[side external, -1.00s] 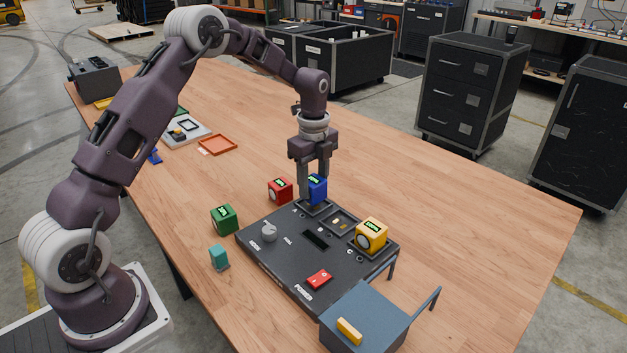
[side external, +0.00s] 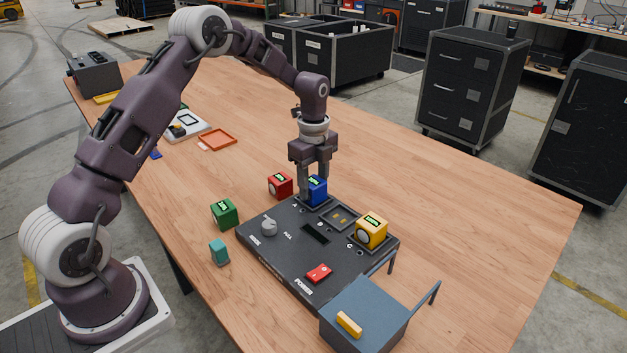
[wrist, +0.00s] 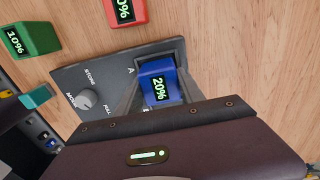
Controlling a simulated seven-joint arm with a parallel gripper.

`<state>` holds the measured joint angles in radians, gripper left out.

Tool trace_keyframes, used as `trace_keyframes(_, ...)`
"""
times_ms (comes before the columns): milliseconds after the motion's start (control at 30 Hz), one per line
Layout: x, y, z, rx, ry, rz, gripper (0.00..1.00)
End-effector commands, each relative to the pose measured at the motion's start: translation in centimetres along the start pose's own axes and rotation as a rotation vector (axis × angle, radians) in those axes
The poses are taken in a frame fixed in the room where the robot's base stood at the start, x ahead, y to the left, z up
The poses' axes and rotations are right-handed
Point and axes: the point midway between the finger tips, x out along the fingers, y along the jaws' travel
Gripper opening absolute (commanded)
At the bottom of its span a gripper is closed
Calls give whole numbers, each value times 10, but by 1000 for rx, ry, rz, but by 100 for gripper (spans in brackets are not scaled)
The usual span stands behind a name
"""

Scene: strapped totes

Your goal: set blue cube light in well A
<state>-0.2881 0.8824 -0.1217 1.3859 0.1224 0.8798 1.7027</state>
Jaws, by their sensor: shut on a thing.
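The blue cube light (side external: 317,190) is at well A (side external: 301,204), at the far left corner of the dark panel (side external: 283,250). My gripper (side external: 315,182) points down and is shut on it. In the wrist view the blue cube (wrist: 158,84) shows "20%" and is within the square frame of well A (wrist: 172,50). Whether it rests on the well floor is hidden. The yellow cube light (side external: 371,232) is in well C. The middle well B (side external: 341,217) is empty, with contacts showing.
A red cube (side external: 280,186) stands just behind the panel, close to my gripper. A green cube (side external: 225,214) and a teal block (side external: 219,252) stand left of it. The panel carries a knob (side external: 269,226) and a red power switch (side external: 319,273). A blue-grey box (side external: 365,318) is at front right.

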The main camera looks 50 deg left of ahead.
Motion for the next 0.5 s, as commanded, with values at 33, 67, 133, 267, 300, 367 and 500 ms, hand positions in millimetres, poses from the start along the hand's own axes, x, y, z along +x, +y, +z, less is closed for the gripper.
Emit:
trace_keyframes(33, 0, 0, 0, 0, 0, -1, 0)
trace_keyframes(67, 0, 0, 0, 0, 0, -1, 0)
trace_keyframes(133, 0, 0, 0, 0, 0, -1, 0)
trace_keyframes(267, 0, 0, 0, 0, 0, -1, 0)
trace_keyframes(300, 0, 0, 0, 0, 0, -1, 51)
trace_keyframes(367, 0, 0, 0, 0, 0, -1, 63)
trace_keyframes(500, 0, 0, 0, 0, 0, 0, 71)
